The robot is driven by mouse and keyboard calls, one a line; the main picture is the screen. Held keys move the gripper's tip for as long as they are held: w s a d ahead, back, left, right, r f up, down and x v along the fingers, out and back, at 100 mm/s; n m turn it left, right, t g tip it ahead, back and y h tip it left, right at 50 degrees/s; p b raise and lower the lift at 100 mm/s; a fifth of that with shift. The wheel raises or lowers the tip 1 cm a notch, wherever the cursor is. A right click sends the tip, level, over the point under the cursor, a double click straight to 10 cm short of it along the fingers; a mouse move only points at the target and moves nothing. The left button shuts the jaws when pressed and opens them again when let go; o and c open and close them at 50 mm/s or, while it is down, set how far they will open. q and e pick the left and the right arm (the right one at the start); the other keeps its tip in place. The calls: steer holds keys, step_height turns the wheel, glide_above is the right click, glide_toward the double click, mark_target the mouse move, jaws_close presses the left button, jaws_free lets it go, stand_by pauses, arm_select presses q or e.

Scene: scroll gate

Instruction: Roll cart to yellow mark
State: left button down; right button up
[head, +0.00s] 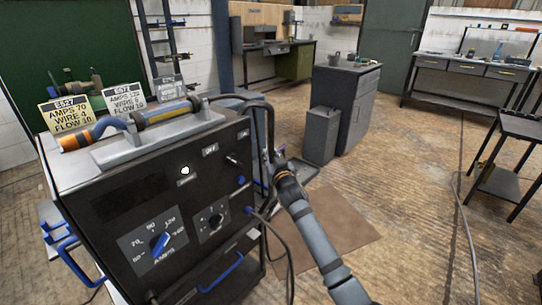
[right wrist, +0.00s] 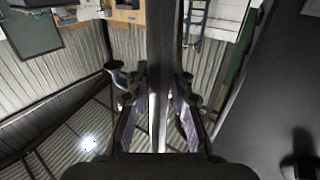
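The cart is a dark welding machine (head: 160,215) on the left in the head view, with a dial, knobs and blue handles on its front. A black tubular handle (head: 262,104) bends down at its right side. My right gripper (head: 272,163) is at the upright part of this handle. In the right wrist view the dark upright bar (right wrist: 164,45) runs between my right gripper's fingers (right wrist: 160,88), which look closed against it from both sides. My left gripper is not in view. I see no yellow mark on the visible floor.
A brown mat (head: 325,232) lies on the floor right of the cart. A grey cabinet (head: 344,108) with a bin (head: 325,133) stands behind it. A dark side table (head: 510,165) is at the right. A cable (head: 463,220) crosses the otherwise open floor.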

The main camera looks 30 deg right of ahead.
jaws_close()
steer(key=shift+w+a, duration=0.1)
steer(key=shift+w, duration=0.15)
steer(key=shift+w+a+f, duration=0.1)
steer(key=shift+w+a, duration=0.1)
steer(key=shift+w, duration=0.45)
steer(key=shift+w+a+f, duration=0.1)
steer(key=shift+w+a, duration=0.1)
steer(key=shift+w, duration=0.4)
steer(key=shift+o, duration=1.7)
jaws_free()
steer(key=shift+w+a, duration=0.1)
steer(key=o, duration=0.5)
steer(key=shift+s+a+r, duration=0.2)
steer(key=shift+a, duration=0.05)
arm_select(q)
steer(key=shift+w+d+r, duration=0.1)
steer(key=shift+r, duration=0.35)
arm_select(e)
steer(key=shift+d, duration=0.15)
